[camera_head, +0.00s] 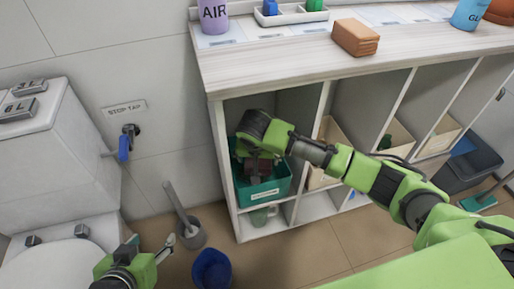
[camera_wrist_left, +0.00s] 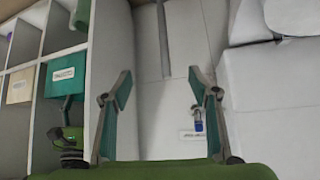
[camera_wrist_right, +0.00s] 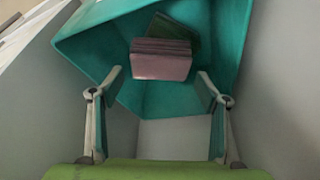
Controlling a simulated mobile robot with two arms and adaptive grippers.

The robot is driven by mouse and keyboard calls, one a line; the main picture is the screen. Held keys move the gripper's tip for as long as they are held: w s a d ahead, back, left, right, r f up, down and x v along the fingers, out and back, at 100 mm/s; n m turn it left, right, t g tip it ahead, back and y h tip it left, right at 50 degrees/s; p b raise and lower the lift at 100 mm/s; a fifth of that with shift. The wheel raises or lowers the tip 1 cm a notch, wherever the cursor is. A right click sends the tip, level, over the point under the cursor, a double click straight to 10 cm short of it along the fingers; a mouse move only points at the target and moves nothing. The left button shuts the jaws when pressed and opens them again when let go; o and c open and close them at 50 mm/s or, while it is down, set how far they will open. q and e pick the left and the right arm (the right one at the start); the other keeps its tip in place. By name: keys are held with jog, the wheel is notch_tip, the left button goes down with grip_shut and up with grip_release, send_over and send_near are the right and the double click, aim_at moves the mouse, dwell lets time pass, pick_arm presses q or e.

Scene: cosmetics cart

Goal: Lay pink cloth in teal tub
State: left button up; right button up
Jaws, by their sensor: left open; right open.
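The pink cloth (camera_wrist_right: 160,62), a folded mauve-pink block, lies inside the teal tub (camera_wrist_right: 105,42) in the right wrist view, against a dark green folded item (camera_wrist_right: 178,32). In the head view the teal tub (camera_head: 268,190) stands in the upper left cubby of the shelf unit. My right gripper (camera_wrist_right: 160,84) reaches into the cubby at the tub; its fingers are spread and apart from the cloth. In the head view my right wrist partly hides the tub's inside. My left gripper (camera_head: 153,247) is open and empty, low at the left near the toilet.
A toilet (camera_head: 60,150) stands at the left, with a brush in a grey holder (camera_head: 192,235) and a blue bin (camera_head: 212,270) on the floor. A green mug (camera_head: 262,215) is below the tub.

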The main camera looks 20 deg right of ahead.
pick_arm(q)
jog(key=s+a+f+g+p, duration=0.1)
jog(key=s+g, duration=0.1)
jog(key=s, duration=0.3)
jog(key=s+a+f+g+y+p, duration=0.1)
jog(key=s+a+f+g, duration=0.1)
jog(key=s, duration=0.3)
jog(key=shift+s+a+f+g+p, duration=0.15)
jog(key=shift+s+g+p, duration=0.15)
jog(key=shift+g, duration=0.3)
pick_arm(e)
jog(key=v, duration=0.8)
jog(key=shift+r, duration=0.35)
jog(key=shift+s, duration=0.1)
